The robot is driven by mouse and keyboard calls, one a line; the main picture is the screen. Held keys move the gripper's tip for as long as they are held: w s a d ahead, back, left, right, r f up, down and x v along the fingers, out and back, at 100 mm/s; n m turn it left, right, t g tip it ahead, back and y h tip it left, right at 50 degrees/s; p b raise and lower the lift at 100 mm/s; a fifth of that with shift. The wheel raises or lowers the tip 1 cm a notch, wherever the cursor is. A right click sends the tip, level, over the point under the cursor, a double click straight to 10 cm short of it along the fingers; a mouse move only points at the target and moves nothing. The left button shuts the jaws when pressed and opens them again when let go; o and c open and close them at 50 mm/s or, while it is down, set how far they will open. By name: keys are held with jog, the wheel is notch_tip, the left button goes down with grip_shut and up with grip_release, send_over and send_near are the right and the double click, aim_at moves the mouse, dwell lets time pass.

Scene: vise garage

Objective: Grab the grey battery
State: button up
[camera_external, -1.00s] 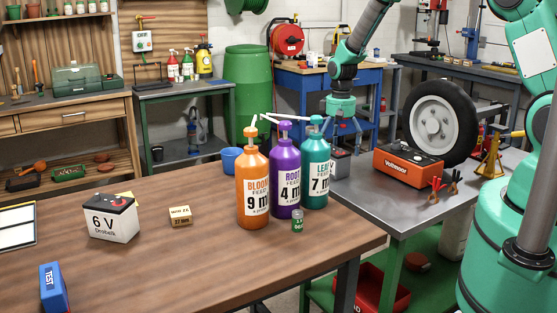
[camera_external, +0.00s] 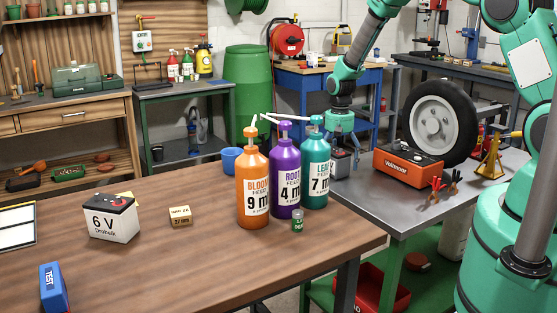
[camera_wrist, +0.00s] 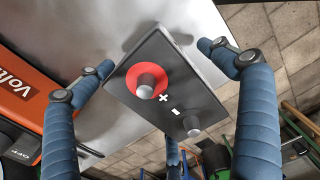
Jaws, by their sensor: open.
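The grey battery (camera_external: 338,167) stands on the metal table behind the teal bottle, which hides part of it in the external view. In the wrist view the grey battery (camera_wrist: 160,105) shows its dark top with a plus terminal in a red ring and a plain minus terminal. My gripper (camera_external: 342,150) points down just above it. In the wrist view my gripper (camera_wrist: 157,56) is open, with blue fingers on the left and right of the battery top. I see no clear contact between fingers and battery.
An orange Voltmoor box (camera_external: 407,168) stands close to the right of the battery, with a wheel (camera_external: 440,125) behind. Orange (camera_external: 253,190), purple (camera_external: 286,185) and teal (camera_external: 315,185) pump bottles stand in front. A white 6 V battery (camera_external: 112,220) sits on the wooden table.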

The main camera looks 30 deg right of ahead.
aim_at(338, 152)
jog(key=shift+c, duration=0.5)
jog(key=c, duration=2)
jog(key=shift+o, duration=0.2)
jog(key=shift+r, duration=0.1)
jog(key=shift+w+r+p, duration=0.1)
jog(key=shift+r+p, duration=0.5)
jog(key=shift+r, duration=1.05)
jog(key=shift+s+r, duration=0.15)
jog(key=shift+s, duration=0.1)
jog(key=s+p, duration=0.1)
jog(key=s, duration=0.4)
jog(key=s+r+p, duration=0.1)
jog(key=s, duration=0.9)
jog(key=shift+s+a+r+p, duration=0.15)
jog(key=shift+s+a+p, duration=0.15)
jog(key=shift+a+p, duration=0.1)
